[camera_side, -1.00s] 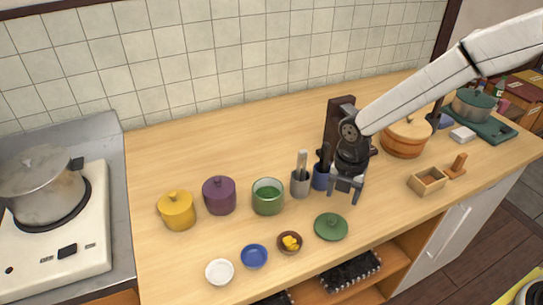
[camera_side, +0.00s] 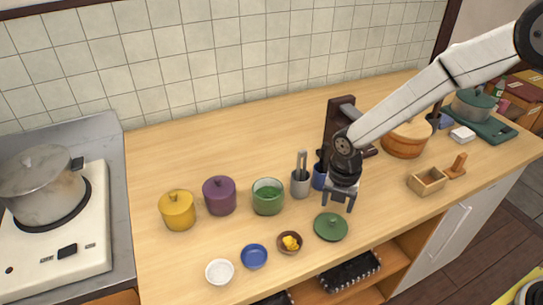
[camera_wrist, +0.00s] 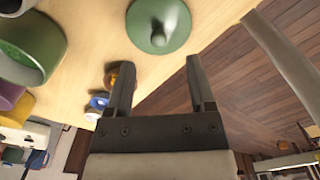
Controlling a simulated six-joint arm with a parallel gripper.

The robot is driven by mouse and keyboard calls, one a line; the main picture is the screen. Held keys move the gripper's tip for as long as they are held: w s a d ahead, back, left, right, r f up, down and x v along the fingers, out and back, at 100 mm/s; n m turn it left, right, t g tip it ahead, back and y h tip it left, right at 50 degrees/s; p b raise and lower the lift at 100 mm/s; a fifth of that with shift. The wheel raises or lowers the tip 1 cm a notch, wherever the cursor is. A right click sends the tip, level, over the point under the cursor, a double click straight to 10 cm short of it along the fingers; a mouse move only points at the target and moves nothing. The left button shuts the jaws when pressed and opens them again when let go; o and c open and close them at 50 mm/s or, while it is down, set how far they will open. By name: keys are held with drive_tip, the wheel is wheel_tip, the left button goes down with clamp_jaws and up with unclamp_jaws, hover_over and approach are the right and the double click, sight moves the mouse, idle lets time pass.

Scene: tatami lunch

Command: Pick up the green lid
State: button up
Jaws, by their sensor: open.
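The green lid (camera_side: 331,227) lies flat on the wooden counter, knob up, near the front edge. It also shows at the top of the wrist view (camera_wrist: 159,25), beyond my fingertips. My gripper (camera_side: 337,206) points down just above and slightly behind the lid in the side view. Its two fingers (camera_wrist: 195,60) are apart with nothing between them.
A grey cup with utensils (camera_side: 300,183) and a blue cup (camera_side: 319,177) stand close behind my gripper. A brown bowl with yellow pieces (camera_side: 289,242) sits just left of the lid. A small wooden box (camera_side: 428,181) is to the right. Counter between box and lid is clear.

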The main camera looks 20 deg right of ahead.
sight(333, 218)
drive_tip(key=shift+a+f, duration=0.15)
drive_tip(key=shift+f, duration=2.35)
clamp_jaws()
